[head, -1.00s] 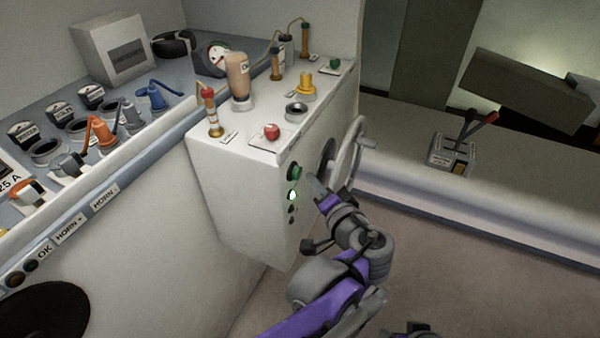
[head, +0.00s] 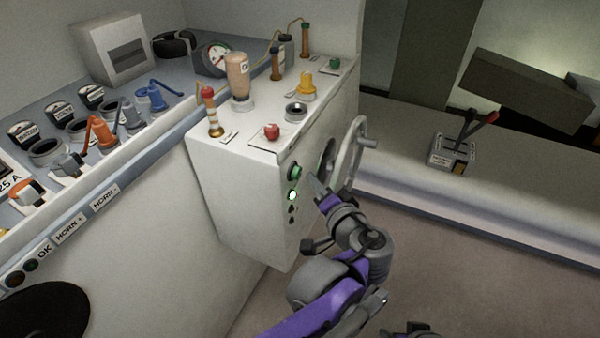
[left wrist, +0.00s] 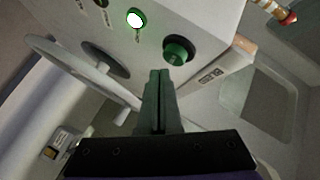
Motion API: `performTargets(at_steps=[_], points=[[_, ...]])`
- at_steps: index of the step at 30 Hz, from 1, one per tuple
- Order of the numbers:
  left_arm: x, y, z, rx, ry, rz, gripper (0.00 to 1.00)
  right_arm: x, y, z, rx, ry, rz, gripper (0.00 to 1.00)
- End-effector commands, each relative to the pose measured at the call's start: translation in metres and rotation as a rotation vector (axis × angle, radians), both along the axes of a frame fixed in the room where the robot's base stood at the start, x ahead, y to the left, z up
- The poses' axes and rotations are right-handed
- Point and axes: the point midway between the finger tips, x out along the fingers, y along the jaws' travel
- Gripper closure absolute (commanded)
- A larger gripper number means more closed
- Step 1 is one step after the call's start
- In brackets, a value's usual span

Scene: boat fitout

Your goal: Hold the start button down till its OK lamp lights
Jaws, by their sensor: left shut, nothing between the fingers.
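The green start button (head: 295,173) sits on the upright face of the white console. It also shows in the left wrist view (left wrist: 178,50), raised on a dark ring. Beside it a round lamp (head: 292,195) glows bright white-green; the left wrist view also shows it lit (left wrist: 135,18). The small labels here are too small to read. My left gripper (head: 314,183) is shut and empty, its tips close to the button. In the left wrist view the fingertips (left wrist: 159,73) appear just short of the button, apart from it. My right gripper is not in view.
A handwheel (head: 352,155) stands out from the console close beside my left gripper. A red button (head: 271,132) and several fittings stand on the console top.

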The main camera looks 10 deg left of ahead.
Motion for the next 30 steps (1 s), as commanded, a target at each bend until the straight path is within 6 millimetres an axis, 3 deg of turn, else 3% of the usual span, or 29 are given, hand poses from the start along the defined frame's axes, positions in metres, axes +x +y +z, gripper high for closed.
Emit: performTargets(at_steps=[30], points=[[0.0026, 0.0083, 0.0, 0.0, 0.0, 0.0, 1.0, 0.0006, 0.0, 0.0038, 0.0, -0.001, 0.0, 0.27]])
